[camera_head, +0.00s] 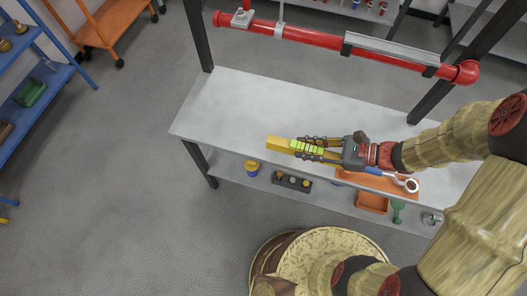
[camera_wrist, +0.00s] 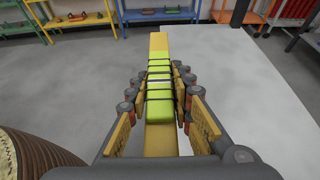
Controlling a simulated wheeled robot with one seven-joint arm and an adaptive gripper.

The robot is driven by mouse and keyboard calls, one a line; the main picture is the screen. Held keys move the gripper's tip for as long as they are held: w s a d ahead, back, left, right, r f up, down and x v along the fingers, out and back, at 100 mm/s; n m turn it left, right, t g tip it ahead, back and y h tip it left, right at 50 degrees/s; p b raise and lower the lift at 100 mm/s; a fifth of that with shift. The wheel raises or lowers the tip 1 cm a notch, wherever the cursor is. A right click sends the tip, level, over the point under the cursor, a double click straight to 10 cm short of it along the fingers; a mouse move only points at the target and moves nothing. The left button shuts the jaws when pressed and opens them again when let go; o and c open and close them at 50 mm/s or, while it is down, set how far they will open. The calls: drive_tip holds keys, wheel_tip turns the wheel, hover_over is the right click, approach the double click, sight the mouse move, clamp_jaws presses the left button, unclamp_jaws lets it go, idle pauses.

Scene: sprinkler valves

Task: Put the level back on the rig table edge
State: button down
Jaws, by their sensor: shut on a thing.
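The level is a yellow bar with a lime-green middle (camera_wrist: 159,82). It also shows in the head view, its yellow end (camera_head: 274,142) pointing left. My gripper (camera_head: 310,147) is shut on the level, with the fingers on both sides of its green part. The rig table (camera_head: 235,103) is a pale grey top, and the level is over its front edge. It cannot be told whether the level touches the table top. In the wrist view the table top (camera_wrist: 240,90) lies to the right of the level. Part of the level is hidden by my fingers.
A red pipe (camera_head: 310,36) runs between dark posts above the back. The table's left half is clear.

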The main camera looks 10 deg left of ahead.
drive_tip(key=shift+a+f, duration=0.25)
drive_tip(key=shift+f, duration=0.1)
drive_tip(key=w+a+f+b, duration=0.1)
drive_tip(key=w+a+f, duration=0.1)
drive_tip(key=a+f, duration=0.1)
drive_tip(key=w+a+f+b, duration=0.2)
drive_tip(key=a, duration=0.2)
drive_tip(key=w+a+f+b, duration=0.2)
drive_tip(key=a+f, duration=0.1)
drive_tip(key=shift+w+a+f, duration=0.3)
drive_tip(key=shift+w+a, duration=0.05)
drive_tip(key=shift+a, duration=0.05)
drive_tip(key=shift+a+f+b, duration=0.1)
drive_tip(key=shift+f+b, duration=0.1)
drive_tip(key=shift+b, duration=0.15)
drive_tip(key=shift+w+a+f+b, duration=0.1)
drive_tip(key=shift+f+b, duration=0.45)
drive_tip(key=shift+f, duration=0.35)
drive_tip(key=shift+w+a+f+b, duration=0.1)
drive_tip(key=shift+f+b, duration=0.4)
drive_tip(key=shift+f, duration=0.4)
drive_tip(key=shift+f, duration=0.15)
drive_tip(key=c, duration=1.6)
unclamp_jaws()
